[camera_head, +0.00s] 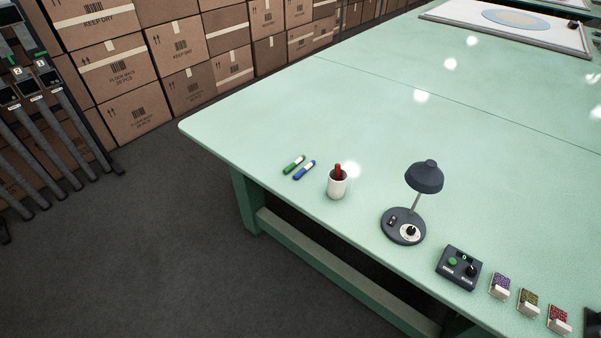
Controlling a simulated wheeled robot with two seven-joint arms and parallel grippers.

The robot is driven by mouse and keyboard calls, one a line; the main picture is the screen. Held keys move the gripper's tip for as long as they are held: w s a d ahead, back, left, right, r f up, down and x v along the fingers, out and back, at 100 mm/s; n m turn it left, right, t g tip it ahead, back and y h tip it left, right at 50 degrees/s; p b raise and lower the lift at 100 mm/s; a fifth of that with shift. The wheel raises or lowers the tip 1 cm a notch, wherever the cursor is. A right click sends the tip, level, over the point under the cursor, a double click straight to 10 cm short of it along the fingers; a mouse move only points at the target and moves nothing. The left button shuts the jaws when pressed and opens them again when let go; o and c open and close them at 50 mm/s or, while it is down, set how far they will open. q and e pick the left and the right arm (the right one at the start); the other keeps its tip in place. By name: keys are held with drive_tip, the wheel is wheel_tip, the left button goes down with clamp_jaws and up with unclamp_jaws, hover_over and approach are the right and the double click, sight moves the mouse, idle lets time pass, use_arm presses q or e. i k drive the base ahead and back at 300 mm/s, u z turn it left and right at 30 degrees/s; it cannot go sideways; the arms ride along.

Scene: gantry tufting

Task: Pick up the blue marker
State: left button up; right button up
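The blue marker (304,170) lies on the green table (400,125) near its left front edge, blue with a white band. A green marker (294,164) lies beside it on the left, roughly parallel and a little apart. A white cup (337,187) stands just right of the blue marker, with a red item (338,170) upright in it. Neither of my grippers shows in the head view.
A dark desk lamp (424,178) stands right of the cup, then a control box (458,267) and several small sample cards (499,286). A framed white board (510,22) lies at the far end. The table's middle is clear. Stacked cardboard boxes (180,55) stand behind.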

sight(298, 175)
drive_tip(key=u, duration=0.55)
drive_tip(key=k, duration=0.6)
drive_tip(key=i, duration=0.5)
drive_tip(key=z, duration=0.65)
drive_tip(key=i, duration=0.8)
drive_tip(key=u, duration=0.35)
